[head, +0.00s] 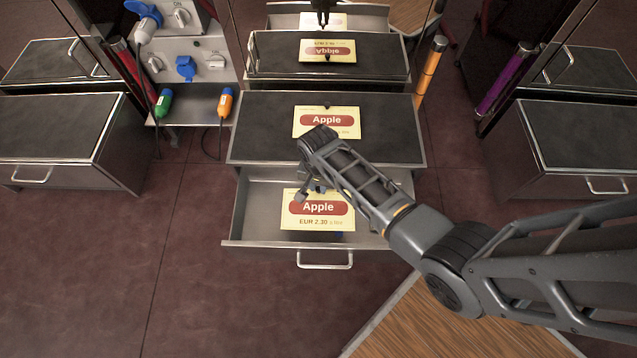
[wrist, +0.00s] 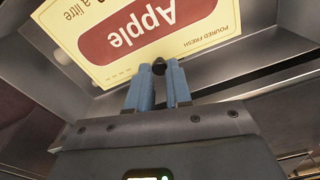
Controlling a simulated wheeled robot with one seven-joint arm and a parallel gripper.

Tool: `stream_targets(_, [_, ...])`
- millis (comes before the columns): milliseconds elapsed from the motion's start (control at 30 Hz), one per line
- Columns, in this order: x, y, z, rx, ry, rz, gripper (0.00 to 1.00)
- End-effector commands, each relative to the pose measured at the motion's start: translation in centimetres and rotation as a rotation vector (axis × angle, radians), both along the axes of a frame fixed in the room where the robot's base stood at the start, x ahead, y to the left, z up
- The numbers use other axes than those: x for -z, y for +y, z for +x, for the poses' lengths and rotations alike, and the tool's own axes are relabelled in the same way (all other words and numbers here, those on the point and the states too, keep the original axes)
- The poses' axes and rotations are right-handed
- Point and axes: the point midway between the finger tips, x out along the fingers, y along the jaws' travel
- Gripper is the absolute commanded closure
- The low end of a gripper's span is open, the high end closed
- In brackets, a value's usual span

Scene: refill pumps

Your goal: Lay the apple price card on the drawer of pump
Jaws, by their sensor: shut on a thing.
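A yellow apple price card (head: 317,222) with a red Apple label is over the open drawer (head: 240,215) of the middle pump. My gripper (head: 308,194) is at its upper edge, partly hidden by my arm. In the wrist view my gripper (wrist: 158,80) is shut on a small black knob at the edge of the card (wrist: 130,40). I cannot tell whether the card touches the drawer floor. A second Apple card (head: 327,117) lies on the dark top of the pump's shelf, its lower edge partly covered by my arm.
The drawer handle (head: 325,266) is at the front. A socket panel (head: 186,65) with green and orange plugs is at the left. Closed drawer units stand at the left (head: 48,122) and right (head: 582,135). The shiny pump front mirrors the cards.

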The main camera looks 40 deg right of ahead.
Motion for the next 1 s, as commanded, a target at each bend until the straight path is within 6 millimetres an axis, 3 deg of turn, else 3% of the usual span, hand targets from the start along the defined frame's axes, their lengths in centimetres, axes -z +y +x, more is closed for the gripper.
stream_targets(100, [1.6,0.0,0.0,0.0,0.0,0.0,1.0])
stream_targets(1000, [8.9,0.0,0.0,0.001,-0.001,0.001,1.0])
